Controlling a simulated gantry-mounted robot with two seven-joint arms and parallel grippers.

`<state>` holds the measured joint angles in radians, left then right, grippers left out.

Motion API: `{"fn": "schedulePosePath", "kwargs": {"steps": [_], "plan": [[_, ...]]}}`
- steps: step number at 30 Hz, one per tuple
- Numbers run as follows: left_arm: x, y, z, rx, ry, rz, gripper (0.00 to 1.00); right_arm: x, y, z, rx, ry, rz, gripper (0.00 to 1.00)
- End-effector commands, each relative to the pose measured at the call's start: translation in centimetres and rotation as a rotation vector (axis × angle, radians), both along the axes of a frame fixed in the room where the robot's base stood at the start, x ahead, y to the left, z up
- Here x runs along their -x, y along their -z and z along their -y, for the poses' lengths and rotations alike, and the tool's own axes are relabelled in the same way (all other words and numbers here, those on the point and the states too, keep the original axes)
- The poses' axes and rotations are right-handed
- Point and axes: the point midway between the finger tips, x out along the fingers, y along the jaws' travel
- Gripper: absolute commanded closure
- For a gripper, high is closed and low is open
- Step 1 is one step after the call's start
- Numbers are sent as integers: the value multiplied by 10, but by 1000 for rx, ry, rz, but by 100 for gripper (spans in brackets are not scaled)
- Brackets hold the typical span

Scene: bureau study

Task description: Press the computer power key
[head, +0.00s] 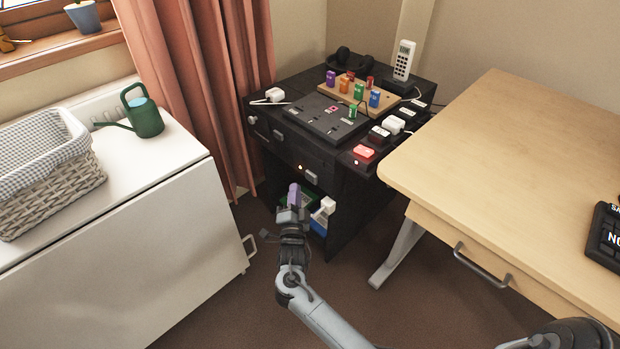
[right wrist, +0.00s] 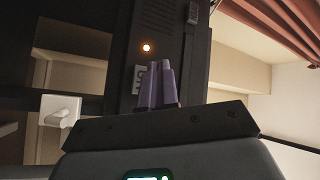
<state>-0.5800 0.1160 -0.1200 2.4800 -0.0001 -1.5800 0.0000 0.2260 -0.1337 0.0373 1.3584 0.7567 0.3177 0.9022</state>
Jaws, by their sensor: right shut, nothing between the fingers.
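The front of the black cabinet (head: 292,150) carries a small lit orange light (head: 300,167) and, beside it, a small grey key (head: 311,177). I take this for the computer power key. In the right wrist view the orange light (right wrist: 147,47) glows above a pale marked key (right wrist: 138,80), partly hidden by my fingers. My right gripper (head: 294,190), with purple fingers, is shut and empty, below and left of the key in the head view. In the right wrist view its fingertips (right wrist: 160,66) overlap the key's right edge; I cannot tell whether they touch.
A white cabinet (head: 150,235) with a basket (head: 45,165) and green watering can (head: 143,117) stands left. A wooden desk (head: 510,130) stands right. A red rocker switch (head: 364,152) and several plugs sit on the black top. Brown floor is clear between.

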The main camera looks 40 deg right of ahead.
Motion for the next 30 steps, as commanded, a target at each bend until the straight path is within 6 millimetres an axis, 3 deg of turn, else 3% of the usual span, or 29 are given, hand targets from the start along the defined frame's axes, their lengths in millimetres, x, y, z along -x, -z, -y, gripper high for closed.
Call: {"fn": "schedulePosePath", "kwargs": {"steps": [9,30], "plan": [[0,1,1,4,-2,0,100,0,0,-23,0,1,0,100],[0,1,-2,-9,6,0,100,0,0,-24,0,0,0,100]]}}
